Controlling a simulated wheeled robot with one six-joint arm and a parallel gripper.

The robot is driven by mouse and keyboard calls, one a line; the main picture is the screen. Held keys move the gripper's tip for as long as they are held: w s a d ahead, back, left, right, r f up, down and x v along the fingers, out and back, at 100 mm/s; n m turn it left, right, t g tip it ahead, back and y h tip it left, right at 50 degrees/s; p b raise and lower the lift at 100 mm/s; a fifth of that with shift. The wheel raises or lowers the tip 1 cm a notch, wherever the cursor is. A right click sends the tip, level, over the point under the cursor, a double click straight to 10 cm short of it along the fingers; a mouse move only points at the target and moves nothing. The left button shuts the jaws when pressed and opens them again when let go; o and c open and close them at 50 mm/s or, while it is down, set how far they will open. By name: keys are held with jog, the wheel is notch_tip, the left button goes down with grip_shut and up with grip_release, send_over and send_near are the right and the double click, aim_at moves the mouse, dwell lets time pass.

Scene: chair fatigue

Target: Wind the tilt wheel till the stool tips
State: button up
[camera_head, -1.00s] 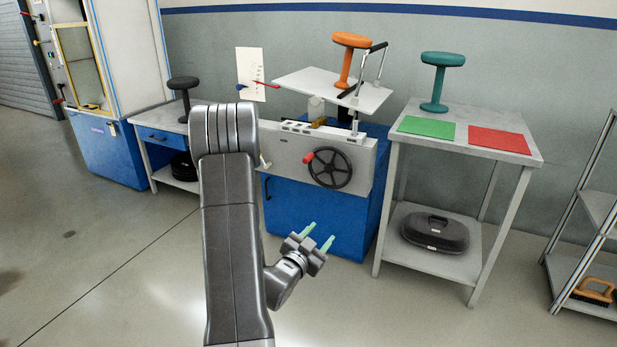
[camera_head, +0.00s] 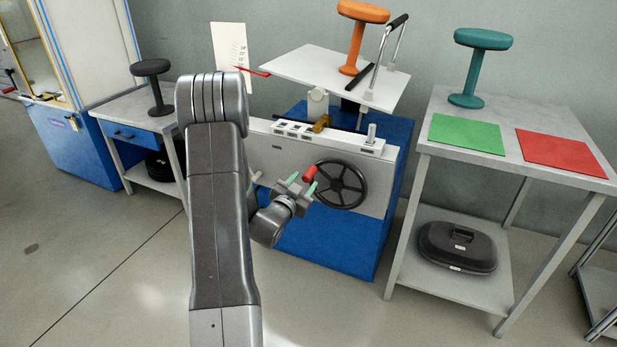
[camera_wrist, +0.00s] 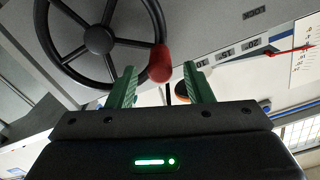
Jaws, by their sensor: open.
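The black tilt wheel (camera_head: 341,185) is on the grey front panel of the test stand, with a red knob (camera_head: 310,173) at its left rim. It also shows in the wrist view (camera_wrist: 99,40), with the red knob (camera_wrist: 161,62) just beyond and between the fingertips. My gripper (camera_head: 301,184) is open, its green fingers close to the knob; I cannot tell whether they touch it. The orange stool (camera_head: 355,45) stands upright on the white tilt platform (camera_head: 310,70) above the panel. A red pointer (camera_head: 252,72) lies by a white scale card (camera_head: 231,45).
A table to the right holds a teal stool (camera_head: 478,65), a green mat (camera_head: 467,134) and a red mat (camera_head: 566,158). A black case (camera_head: 457,247) is on its lower shelf. A black stool (camera_head: 154,84) stands on the left table (camera_head: 120,108). Open floor lies in front.

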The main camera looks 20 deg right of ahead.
jog(key=shift+x, duration=2.15)
jog(key=shift+c, duration=0.5)
jog(key=shift+b, duration=0.3)
grip_shut()
